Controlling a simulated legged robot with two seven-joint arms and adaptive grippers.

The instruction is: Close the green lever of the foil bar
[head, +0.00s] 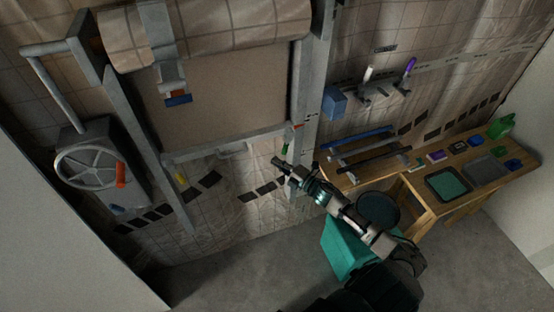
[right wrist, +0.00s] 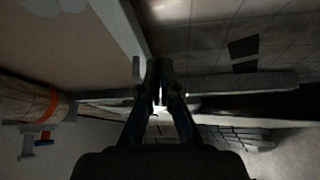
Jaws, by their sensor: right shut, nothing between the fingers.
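The foil bar (head: 225,145) is a grey horizontal bar across the lower edge of the brown panel (head: 215,105). The small green lever (head: 285,149) is at the bar's right end, by the grey upright. My right gripper (head: 277,162) is shut and empty, just below and left of the green lever; I cannot tell whether they touch. In the right wrist view its fingers (right wrist: 158,95) are together at the picture's middle, with a grey bar (right wrist: 225,84) around them. The green lever is not clear in that dark view. My left gripper is not in view.
A foil roll (head: 205,25) hangs above the panel. A winch with a handwheel (head: 92,165) is at left. A wooden table (head: 440,165) with trays stands at right. A teal box (head: 345,247) is on the floor below my right arm. The lower middle floor is clear.

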